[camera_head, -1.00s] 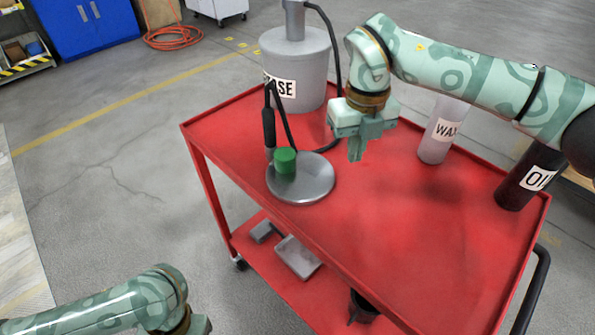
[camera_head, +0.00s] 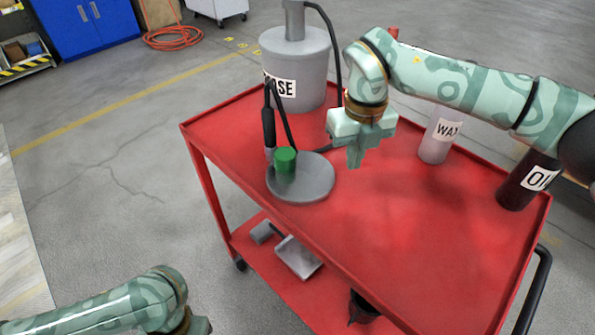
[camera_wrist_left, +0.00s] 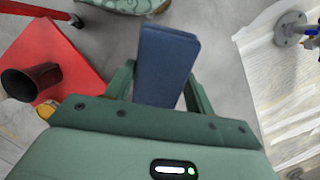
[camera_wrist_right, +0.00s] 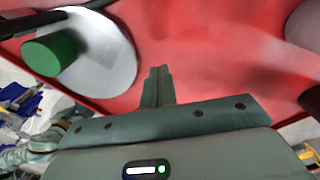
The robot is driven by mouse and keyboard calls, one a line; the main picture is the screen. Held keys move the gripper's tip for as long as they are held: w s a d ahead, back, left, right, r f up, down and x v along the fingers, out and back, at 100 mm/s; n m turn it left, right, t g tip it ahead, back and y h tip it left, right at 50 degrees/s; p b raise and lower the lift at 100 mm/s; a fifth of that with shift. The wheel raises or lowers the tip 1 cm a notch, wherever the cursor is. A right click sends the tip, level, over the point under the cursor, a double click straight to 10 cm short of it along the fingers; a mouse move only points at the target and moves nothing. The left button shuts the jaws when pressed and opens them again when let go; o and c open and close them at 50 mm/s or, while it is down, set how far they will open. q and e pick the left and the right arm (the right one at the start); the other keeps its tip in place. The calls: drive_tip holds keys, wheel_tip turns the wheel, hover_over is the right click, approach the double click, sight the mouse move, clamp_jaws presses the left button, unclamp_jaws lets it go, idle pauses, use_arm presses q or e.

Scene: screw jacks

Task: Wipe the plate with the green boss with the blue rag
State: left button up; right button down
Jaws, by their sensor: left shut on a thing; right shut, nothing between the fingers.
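The plate (camera_head: 310,187) is a round grey disc on the red cart top, with a green boss (camera_head: 285,160) standing near its left edge. It also shows in the right wrist view (camera_wrist_right: 115,65), with the green boss (camera_wrist_right: 48,53) at its left. My right gripper (camera_head: 354,163) is shut and empty, above the cart just right of the plate. The blue rag (camera_wrist_left: 165,65) is a folded block held between the fingers of my left gripper (camera_wrist_left: 160,85), away from the cart top. In the head view the left gripper's fingers and the rag are out of frame.
On the red cart (camera_head: 420,235) stand a grey pail (camera_head: 300,70) with a hose and nozzle (camera_head: 268,128) by the boss, a WAX bottle (camera_head: 437,140) and a dark OIL bottle (camera_head: 522,190). The cart top's front and middle are clear. Metal blocks (camera_head: 298,257) lie on the lower shelf.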

use_arm(q)
drive_tip(key=shift+f, duration=0.3)
use_arm(e)
drive_tip(key=shift+f, duration=1.5)
use_arm(q)
drive_tip(key=shift+r, duration=0.1)
use_arm(e)
drive_tip(key=shift+r, duration=0.1)
